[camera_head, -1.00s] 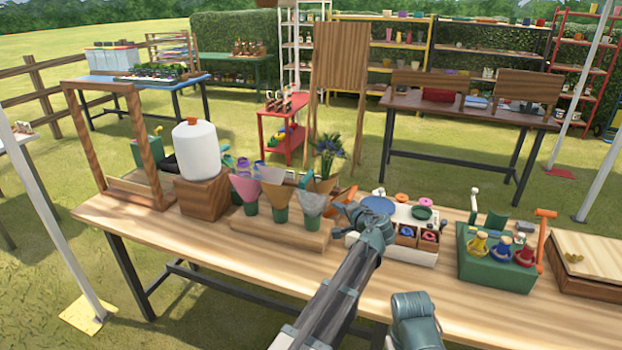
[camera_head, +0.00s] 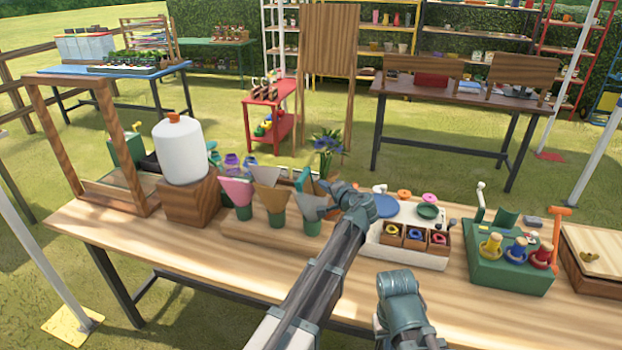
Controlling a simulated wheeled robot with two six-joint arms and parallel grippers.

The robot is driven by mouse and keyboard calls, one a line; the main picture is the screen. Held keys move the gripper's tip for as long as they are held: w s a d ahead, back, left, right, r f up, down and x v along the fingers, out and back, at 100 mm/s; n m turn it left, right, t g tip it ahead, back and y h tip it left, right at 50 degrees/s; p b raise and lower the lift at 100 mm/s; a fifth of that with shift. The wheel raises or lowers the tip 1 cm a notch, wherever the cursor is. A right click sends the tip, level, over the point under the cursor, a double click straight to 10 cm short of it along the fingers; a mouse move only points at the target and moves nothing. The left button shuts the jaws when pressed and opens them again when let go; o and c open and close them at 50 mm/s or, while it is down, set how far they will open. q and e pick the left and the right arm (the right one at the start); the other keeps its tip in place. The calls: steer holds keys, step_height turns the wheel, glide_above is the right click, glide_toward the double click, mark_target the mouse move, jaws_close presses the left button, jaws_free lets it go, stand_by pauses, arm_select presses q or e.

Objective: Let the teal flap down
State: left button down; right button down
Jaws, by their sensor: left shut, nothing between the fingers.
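Three paper cones in green cups stand in a row on a low wooden board: a pink one (camera_head: 237,191), a tan one (camera_head: 270,180) and a blue-grey one (camera_head: 311,207). A teal-looking flap (camera_head: 305,182) stands up at the blue-grey cone's top. My left gripper (camera_head: 332,196) is shut and empty, just right of that cone at rim height. I cannot tell whether it touches the flap. My right arm shows at the bottom, with its fingers out of view.
A white bottle (camera_head: 183,152) on a wooden block and a wooden frame (camera_head: 103,145) stand left. Flowers (camera_head: 328,145) stand behind the cones. A white tray (camera_head: 425,252), a green box (camera_head: 508,270) and a wooden box (camera_head: 595,250) sit right. The table's front strip is clear.

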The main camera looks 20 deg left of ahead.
mark_target(302, 176)
arm_select(q)
steer(key=shift+b+x, duration=1.4)
steer(key=shift+x, duration=3.65)
steer(key=a+h+p, duration=0.1)
steer(key=a+n+g+p, duration=0.1)
steer(key=p, duration=0.1)
steer(key=shift+r+h, duration=0.2)
steer(key=shift+h, duration=0.2)
steer(key=shift+a+f, duration=0.15)
steer(key=shift+a, duration=0.15)
steer(key=a, duration=0.1)
steer(key=a+f+n+h, duration=0.1)
steer(key=a, duration=0.1)
steer(key=a+f+h+p, duration=0.1)
steer(key=a, duration=0.1)
steer(key=shift+a+n+g, duration=0.25)
steer(key=shift+n+g, duration=0.15)
steer(key=shift+a, duration=0.15)
